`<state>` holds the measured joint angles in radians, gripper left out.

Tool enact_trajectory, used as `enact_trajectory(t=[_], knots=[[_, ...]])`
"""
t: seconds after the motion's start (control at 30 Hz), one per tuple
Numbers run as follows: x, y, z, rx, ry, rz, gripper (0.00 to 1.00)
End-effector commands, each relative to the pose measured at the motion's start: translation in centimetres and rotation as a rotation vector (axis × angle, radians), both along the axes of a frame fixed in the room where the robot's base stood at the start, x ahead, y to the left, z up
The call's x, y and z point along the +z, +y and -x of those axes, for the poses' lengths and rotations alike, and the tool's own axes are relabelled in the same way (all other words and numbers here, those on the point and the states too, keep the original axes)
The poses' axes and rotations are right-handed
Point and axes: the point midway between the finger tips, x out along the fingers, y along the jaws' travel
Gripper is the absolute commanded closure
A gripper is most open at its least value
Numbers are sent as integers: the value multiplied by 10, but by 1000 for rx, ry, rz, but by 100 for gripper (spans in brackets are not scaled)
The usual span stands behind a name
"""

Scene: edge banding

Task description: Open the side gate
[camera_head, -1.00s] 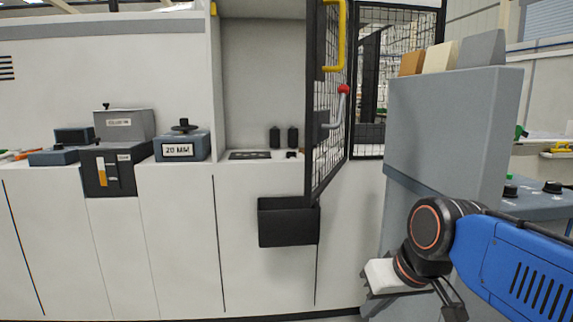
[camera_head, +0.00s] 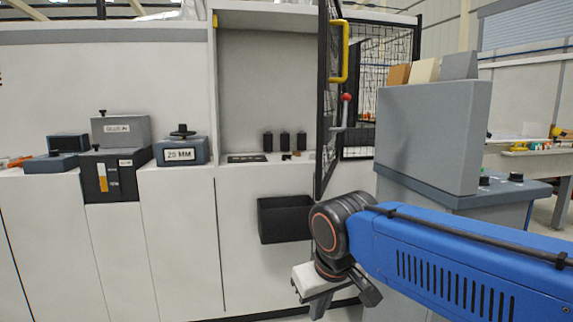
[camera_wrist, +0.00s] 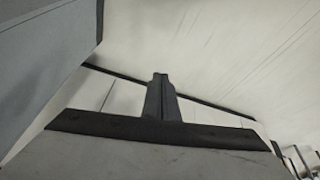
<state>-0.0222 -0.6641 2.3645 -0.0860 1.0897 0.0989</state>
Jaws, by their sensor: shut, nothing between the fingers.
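The side gate (camera_head: 324,110) is a black-framed mesh panel. It stands swung out from the machine and shows nearly edge-on in the head view, with the bay behind it exposed on its left. It carries a yellow handle (camera_head: 344,52) and a grey latch lever with a red knob (camera_head: 346,97). My gripper (camera_head: 317,308) points downward, low in front of the cabinet, below and apart from the gate. In the wrist view its fingers (camera_wrist: 160,80) are together with nothing between them. The gate does not clearly show in the wrist view.
A black bin (camera_head: 284,220) hangs on the cabinet front, left of my arm. A grey console (camera_head: 432,135) with sample blocks on top stands close at the right. Boxes, including one labelled 20 MM (camera_head: 181,153), sit on the left ledge. The floor is mostly hidden.

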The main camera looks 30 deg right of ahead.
Motion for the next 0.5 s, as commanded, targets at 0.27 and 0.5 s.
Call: enact_trajectory(t=[0.27, 0.5], knots=[[39, -8, -27, -46, 31, 34, 100], [89, -20, -65, -122, 67, 84, 100]])
